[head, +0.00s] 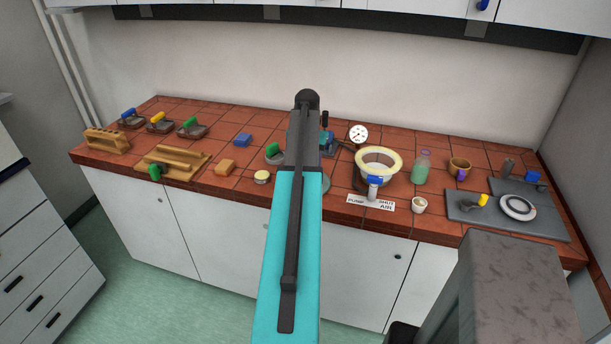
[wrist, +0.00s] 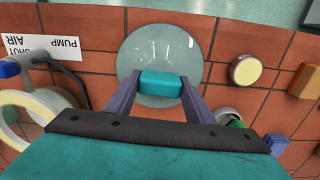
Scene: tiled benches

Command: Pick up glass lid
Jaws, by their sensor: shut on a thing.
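The glass lid (wrist: 150,48) is a round, clear, greenish disc with a teal block-shaped knob, near the top middle of the wrist view. My gripper (wrist: 160,86) has its two fingers on either side of the knob and is shut on it. In the head view my own arm hides the gripper and most of the lid; only a sliver of the lid's right edge (head: 326,183) shows beside the arm. I cannot tell whether the lid touches the tiles or is just above them.
A cream-rimmed funnel vessel (head: 393,158) with a blue-handled valve and a label plate (head: 371,202) stand right of the lid. A small round tin (head: 262,177), an orange sponge (head: 225,167) and a green-handled item (head: 274,152) lie left. The bench's front edge is close.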

